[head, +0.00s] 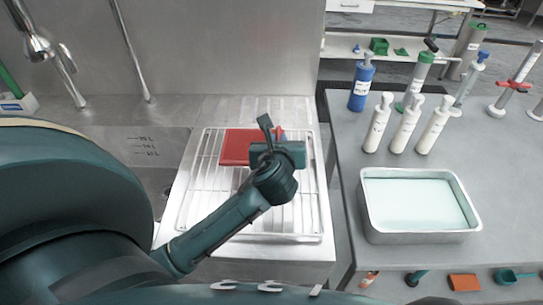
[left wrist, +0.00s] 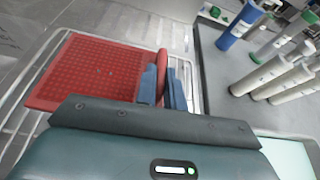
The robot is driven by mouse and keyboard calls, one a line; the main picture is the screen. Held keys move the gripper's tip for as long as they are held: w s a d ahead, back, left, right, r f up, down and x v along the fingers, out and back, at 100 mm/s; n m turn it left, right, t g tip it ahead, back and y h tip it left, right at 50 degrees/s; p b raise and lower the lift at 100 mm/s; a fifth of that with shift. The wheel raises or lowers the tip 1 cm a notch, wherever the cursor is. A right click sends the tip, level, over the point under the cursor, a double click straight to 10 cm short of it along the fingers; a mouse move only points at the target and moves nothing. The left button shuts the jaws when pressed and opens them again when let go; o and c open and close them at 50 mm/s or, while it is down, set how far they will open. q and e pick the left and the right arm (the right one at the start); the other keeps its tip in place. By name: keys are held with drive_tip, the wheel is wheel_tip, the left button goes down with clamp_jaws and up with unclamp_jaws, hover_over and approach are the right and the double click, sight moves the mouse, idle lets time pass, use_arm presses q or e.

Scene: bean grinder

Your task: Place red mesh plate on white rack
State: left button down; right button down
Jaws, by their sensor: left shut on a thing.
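The red mesh plate (head: 237,147) is over the white wire rack (head: 190,190) on the steel counter, left of my left gripper. In the left wrist view the red mesh plate (left wrist: 95,72) is roughly flat, and its raised red edge sits between the blue fingertips. My left gripper (left wrist: 163,88) is shut on that edge; in the head view its fingers (head: 279,134) are partly hidden behind the wrist. The white rack (left wrist: 30,88) shows around the plate. I cannot tell whether the plate touches the rack. My right gripper is not in view.
A steel sink (head: 150,160) lies left of the rack. Across a gap on the right, a grey table (head: 350,150) holds a metal tray of pale liquid (head: 420,238), several white pump bottles (head: 406,125) and a blue bottle (head: 361,85). The rack's front part is bare beneath my arm.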

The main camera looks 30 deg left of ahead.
use_arm(q)
wheel_tip(320, 180, down, 5)
drive_tip(key=shift+b, duration=0.4)
drive_tip(key=shift+f, duration=0.2)
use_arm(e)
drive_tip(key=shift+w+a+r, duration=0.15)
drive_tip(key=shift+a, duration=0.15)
use_arm(q)
drive_tip(key=c, duration=1.5)
unclamp_jaws()
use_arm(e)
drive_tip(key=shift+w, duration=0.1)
use_arm(q)
drive_tip(key=v, duration=1.1)
drive_tip(key=shift+s+d, duration=0.2)
drive_tip(key=shift+s, duration=0.05)
drive_tip(key=shift+s+d+r, duration=0.1)
drive_tip(key=shift+s+r, duration=0.1)
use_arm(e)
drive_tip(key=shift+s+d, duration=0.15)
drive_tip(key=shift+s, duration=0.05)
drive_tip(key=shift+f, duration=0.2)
